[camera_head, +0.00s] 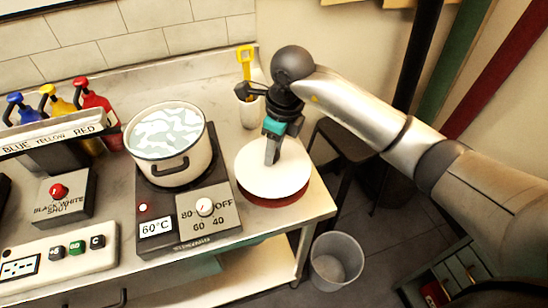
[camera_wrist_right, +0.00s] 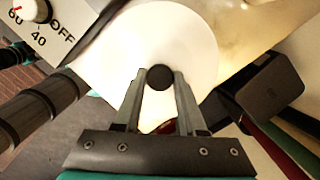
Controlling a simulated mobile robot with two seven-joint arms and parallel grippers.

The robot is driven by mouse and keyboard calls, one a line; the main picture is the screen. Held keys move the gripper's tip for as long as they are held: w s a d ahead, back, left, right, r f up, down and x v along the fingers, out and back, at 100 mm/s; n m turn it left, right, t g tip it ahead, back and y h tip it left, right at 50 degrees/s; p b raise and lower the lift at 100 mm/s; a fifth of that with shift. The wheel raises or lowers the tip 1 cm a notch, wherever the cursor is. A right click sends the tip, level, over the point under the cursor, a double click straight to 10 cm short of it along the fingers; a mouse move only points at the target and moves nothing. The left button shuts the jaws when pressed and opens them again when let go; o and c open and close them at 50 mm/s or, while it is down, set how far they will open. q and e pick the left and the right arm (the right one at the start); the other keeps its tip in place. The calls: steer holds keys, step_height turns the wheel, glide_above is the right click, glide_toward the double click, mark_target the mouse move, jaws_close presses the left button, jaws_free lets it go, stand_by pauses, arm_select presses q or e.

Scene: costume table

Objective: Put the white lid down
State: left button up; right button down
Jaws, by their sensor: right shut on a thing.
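The white lid (camera_head: 272,180) is a flat white disc at the right end of the counter, to the right of the pot (camera_head: 165,165). In the wrist view the lid (camera_wrist_right: 200,40) has a black knob (camera_wrist_right: 160,78) at its middle. My right gripper (camera_head: 272,160) comes from above, and its fingertips (camera_wrist_right: 160,80) are shut on that knob. A dark red round thing (camera_head: 275,202) shows under the lid's front edge; most of it is hidden. I cannot tell whether the lid touches it. My left gripper is not in view.
The pot stands uncovered on a hot plate with a dial (camera_head: 204,208). A white holder (camera_head: 248,110) with a yellow tool stands behind the lid. Red, yellow and blue bottles stand at the left. The counter's right edge is close to the lid, with a bin (camera_head: 336,262) below.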

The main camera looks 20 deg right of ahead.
mark_target(276, 154)
steer(key=shift+f, duration=1.55)
steer(key=c, duration=0.9)
jaws_free()
steer(key=shift+f, duration=0.2)
steer(key=shift+c, duration=0.2)
steer(key=o, duration=0.5)
steer(key=shift+c, duration=0.2)
steer(key=shift+r, duration=0.2)
step_height(276, 154, up, 12)
steer(key=s+d, duration=0.1)
steer(key=shift+s+d, duration=0.15)
